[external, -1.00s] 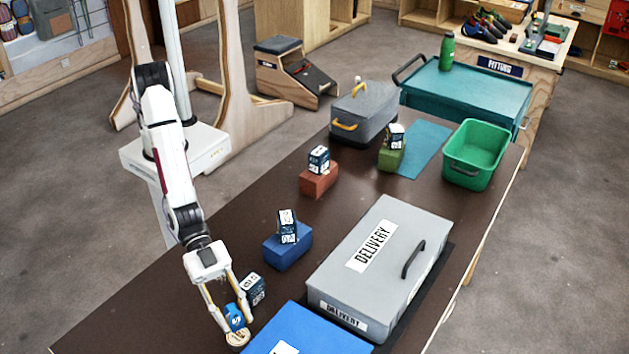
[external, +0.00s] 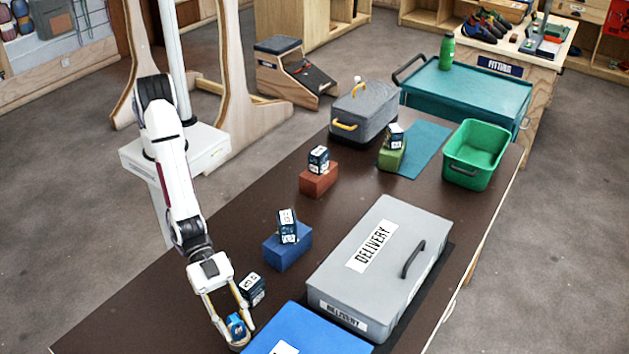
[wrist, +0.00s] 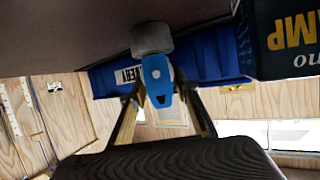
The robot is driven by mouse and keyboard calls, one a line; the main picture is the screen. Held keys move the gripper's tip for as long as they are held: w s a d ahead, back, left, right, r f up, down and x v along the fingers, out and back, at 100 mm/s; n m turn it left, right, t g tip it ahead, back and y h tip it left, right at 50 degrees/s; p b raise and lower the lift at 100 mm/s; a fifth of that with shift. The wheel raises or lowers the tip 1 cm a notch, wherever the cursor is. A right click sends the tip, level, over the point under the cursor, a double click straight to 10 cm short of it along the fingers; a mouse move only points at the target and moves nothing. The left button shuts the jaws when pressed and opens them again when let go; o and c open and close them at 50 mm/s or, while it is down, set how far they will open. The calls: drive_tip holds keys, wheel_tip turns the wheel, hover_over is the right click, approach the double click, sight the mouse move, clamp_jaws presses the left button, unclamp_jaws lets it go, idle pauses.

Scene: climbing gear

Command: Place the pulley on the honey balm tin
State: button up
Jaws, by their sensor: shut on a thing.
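The blue pulley (external: 235,325) is held between the fingers of my gripper (external: 236,329), low over the near end of the brown table. It also shows in the wrist view (wrist: 157,80) between the two fingers. The round, pale honey balm tin (external: 239,344) is directly beneath the pulley and partly hidden by it and the fingers. In the wrist view the tin (wrist: 152,38) meets the end of the pulley. I cannot tell whether the pulley rests on the tin or hangs just above it.
A dark labelled box (external: 252,290) stands close beside my gripper. A blue case (external: 310,340) is just to its right. A grey delivery case (external: 380,270) and a blue block (external: 288,250) with a box on it are farther off. The table's left part is clear.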

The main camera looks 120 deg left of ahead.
drive_tip(key=shift+f, duration=0.15)
drive_tip(key=o, duration=1.1)
drive_tip(key=shift+s+r, duration=0.1)
drive_tip(key=shift+r, duration=0.1)
drive_tip(key=shift+s+a+r, duration=0.2)
drive_tip(key=shift+s, duration=0.15)
drive_tip(key=shift+v, duration=5.45)
drive_tip(key=shift+a, duration=0.1)
